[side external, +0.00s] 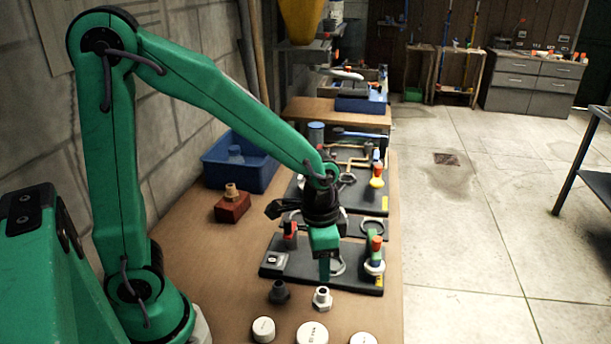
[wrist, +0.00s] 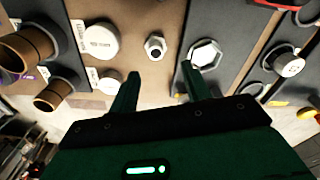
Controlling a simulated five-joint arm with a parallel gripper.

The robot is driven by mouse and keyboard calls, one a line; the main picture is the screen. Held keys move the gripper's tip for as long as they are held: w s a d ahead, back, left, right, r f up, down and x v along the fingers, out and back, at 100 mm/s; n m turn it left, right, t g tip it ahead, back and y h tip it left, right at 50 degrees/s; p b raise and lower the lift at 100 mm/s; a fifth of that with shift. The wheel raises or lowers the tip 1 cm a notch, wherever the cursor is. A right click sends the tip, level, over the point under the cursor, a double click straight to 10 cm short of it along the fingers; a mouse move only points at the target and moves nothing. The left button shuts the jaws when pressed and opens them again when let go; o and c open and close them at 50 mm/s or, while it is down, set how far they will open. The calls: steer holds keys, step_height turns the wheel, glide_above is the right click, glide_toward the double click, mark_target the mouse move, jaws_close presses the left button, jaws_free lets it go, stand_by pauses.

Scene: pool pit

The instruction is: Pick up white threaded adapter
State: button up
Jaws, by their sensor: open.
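The white threaded adapter (side external: 322,298) stands on the wooden bench, in front of the black fixture board, in the side view. In the wrist view the adapter (wrist: 155,46) is a small white hex piece with a dark round opening, just beyond my fingertips and between their lines. My gripper (side external: 325,278) points down over the front of the board, above and behind the adapter. In the wrist view my gripper (wrist: 161,70) has its two green fingers apart with nothing between them.
A dark adapter (side external: 279,292) stands just left of the white one. White caps (side external: 312,333) lie in front. The black board (side external: 300,252) with its fittings is close behind. A blue bin (side external: 238,165) and a red block (side external: 232,207) sit farther back left.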

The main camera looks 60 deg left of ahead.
mark_target(322, 290)
steer(key=shift+w+d+f+m+g, duration=0.1)
steer(key=shift+d+f+m+g, duration=0.1)
steer(key=shift+f, duration=0.4)
steer(key=shift+w+d+f+m+g, duration=0.1)
steer(key=shift+d+f, duration=0.1)
steer(key=shift+f, duration=1.65)
steer(key=shift+s+a+f, duration=0.1)
steer(key=shift+f, duration=1.2)
steer(key=shift+s+f, duration=0.1)
steer(key=shift+f, duration=1.2)
steer(key=c, duration=0.9)
steer(key=shift+r, duration=0.1)
steer(key=shift+c, duration=0.2)
steer(key=shift+r, duration=0.1)
